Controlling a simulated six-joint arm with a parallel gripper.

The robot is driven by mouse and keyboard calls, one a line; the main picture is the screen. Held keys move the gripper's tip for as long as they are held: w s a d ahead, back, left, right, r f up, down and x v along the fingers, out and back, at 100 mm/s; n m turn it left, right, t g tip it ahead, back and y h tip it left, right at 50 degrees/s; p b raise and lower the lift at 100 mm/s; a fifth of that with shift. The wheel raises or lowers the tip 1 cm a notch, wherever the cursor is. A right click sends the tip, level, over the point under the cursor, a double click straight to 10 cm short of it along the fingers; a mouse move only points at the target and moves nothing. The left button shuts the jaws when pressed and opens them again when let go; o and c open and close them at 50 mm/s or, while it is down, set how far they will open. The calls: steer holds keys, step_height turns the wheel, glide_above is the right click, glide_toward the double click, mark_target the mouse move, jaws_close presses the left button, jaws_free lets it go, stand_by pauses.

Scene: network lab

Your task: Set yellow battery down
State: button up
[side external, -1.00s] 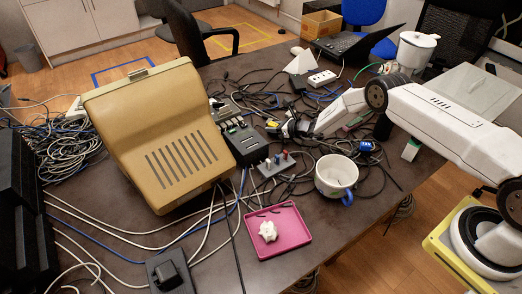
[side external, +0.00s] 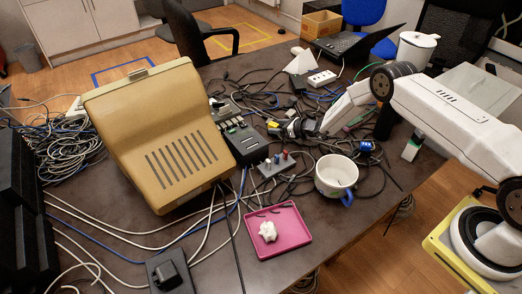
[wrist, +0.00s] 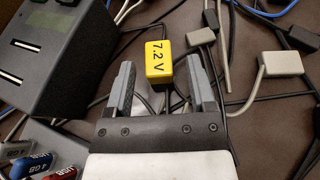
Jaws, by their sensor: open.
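The yellow battery (wrist: 159,61), marked 7.2 V, lies among cables on the dark table in the wrist view. It sits just beyond and between my spread fingertips, with a gap on each side. My gripper (wrist: 159,78) is open and holds nothing. In the side view the battery shows as a small yellow block (side external: 273,124) to the right of the black box. My gripper (side external: 290,129) is just to its right there, and its fingertips are hard to make out among the dark cables.
A black slotted box (wrist: 50,58) stands close on the left. A grey hub with USB sticks (side external: 276,165) is in front of it. Cables with grey blocks (wrist: 280,64) lie to the right. A white mug (side external: 336,177) and pink tray (side external: 283,246) stand nearer the front edge.

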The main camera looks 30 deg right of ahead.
steer(key=shift+v, duration=4.9)
steer(key=shift+a, duration=0.1)
steer(key=s+a+r+n+g+y, duration=0.2)
steer(key=s+a+r+n+g, duration=0.75)
steer(key=s+n, duration=0.35)
steer(key=s+d+r+n+h, duration=0.2)
steer(key=s+r+n+h, duration=0.5)
steer(key=s+n, duration=0.8)
steer(key=shift+s+d+r+n, duration=0.2)
steer(key=shift+s+r+n, duration=0.15)
steer(key=shift+r+n, duration=1.25)
steer(key=shift+f, duration=0.2)
